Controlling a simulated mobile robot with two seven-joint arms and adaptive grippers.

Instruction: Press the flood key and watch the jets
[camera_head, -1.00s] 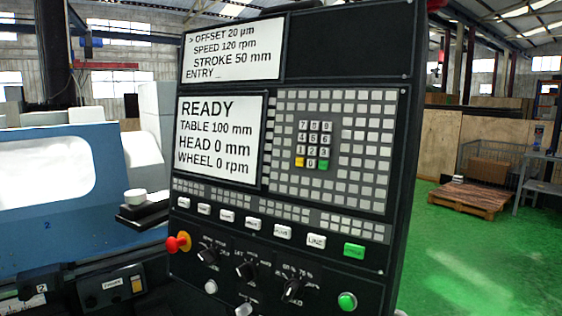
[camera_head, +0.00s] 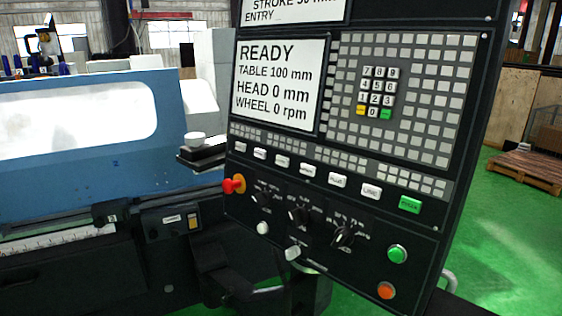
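The control panel (camera_head: 465,185) stands large and tilted in the head view. Its main screen (camera_head: 279,86) reads READY, TABLE 100 mm, HEAD 0 mm, WHEEL 0 rpm. Below the screen runs a row of white keys, including one key (camera_head: 338,180) in the middle and one (camera_head: 371,192) at the right, ending in a green key (camera_head: 411,205). The small labels are too blurred to tell which is the flood key. The grinder's blue guard (camera_head: 60,190) with its pale window is at left. No jets are visible. Neither gripper is in view.
A red knob (camera_head: 233,184) sticks out at the panel's left edge. Rotary knobs (camera_head: 298,215), a green button (camera_head: 397,254) and an orange button (camera_head: 386,290) sit low on the panel. A pallet (camera_head: 527,171) stands on the open green floor at right.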

